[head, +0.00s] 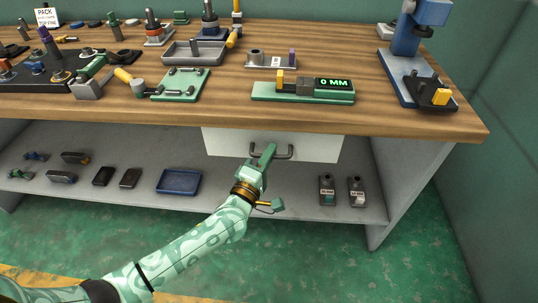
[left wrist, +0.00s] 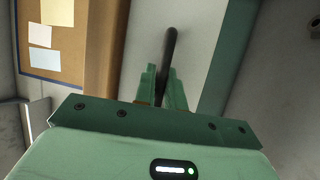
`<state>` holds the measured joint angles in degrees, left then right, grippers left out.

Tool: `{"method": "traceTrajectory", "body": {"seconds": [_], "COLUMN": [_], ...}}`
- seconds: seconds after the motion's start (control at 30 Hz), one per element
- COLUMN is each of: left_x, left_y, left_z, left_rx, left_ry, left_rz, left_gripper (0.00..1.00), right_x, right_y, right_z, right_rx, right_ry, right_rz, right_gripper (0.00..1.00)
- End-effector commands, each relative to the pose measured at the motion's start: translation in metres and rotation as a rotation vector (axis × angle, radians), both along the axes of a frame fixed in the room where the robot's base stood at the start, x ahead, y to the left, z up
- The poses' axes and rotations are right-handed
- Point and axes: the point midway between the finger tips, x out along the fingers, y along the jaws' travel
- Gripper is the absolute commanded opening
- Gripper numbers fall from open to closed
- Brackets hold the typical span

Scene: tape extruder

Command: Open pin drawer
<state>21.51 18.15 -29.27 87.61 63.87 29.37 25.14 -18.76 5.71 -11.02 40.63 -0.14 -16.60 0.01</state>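The pin drawer (head: 225,143) has a pale front and sits under the front edge of the wooden workbench. Its front looks flush below the bench top, with no open inside showing. A dark bar handle (head: 286,155) is on its front and also shows in the left wrist view (left wrist: 169,46). My right gripper is not in view.
The bench top (head: 370,115) carries a green gauge reading 0 MM (head: 305,90), a blue press (head: 405,55) and several tools. The lower shelf (head: 225,200) holds a blue tray (head: 179,181) and two small grey blocks (head: 327,189) at right. The green floor in front is clear.

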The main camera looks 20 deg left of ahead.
Motion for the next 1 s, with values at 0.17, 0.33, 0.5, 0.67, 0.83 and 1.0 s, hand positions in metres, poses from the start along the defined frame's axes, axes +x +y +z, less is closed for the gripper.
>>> {"method": "traceTrajectory", "body": {"seconds": [0.17, 0.33, 0.5, 0.67, 0.83, 1.0], "left_x": [-0.001, -0.015, -0.050, -0.096, -0.145, -0.186], "left_y": [0.000, -0.004, -0.014, -0.028, -0.042, -0.053], "left_z": [-0.001, 0.001, 0.004, 0.004, 0.003, 0.001], "left_rx": [0.000, 0.001, -0.001, -0.001, -0.001, 0.000], "left_ry": [0.001, 0.003, 0.002, 0.004, 0.004, 0.004], "left_rz": [-0.001, -0.002, -0.002, -0.003, -0.002, -0.002], "left_gripper": [0.00, 0.00, 0.00, 0.00, 0.00, 0.00], "right_x": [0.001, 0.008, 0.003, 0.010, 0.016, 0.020], "right_y": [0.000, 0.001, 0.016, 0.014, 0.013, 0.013], "right_z": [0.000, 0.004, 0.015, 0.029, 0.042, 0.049], "right_rx": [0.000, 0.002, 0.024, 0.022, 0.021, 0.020], "right_ry": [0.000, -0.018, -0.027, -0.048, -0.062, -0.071], "right_rz": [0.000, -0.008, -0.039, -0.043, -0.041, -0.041], "right_gripper": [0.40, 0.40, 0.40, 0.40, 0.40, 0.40]}}
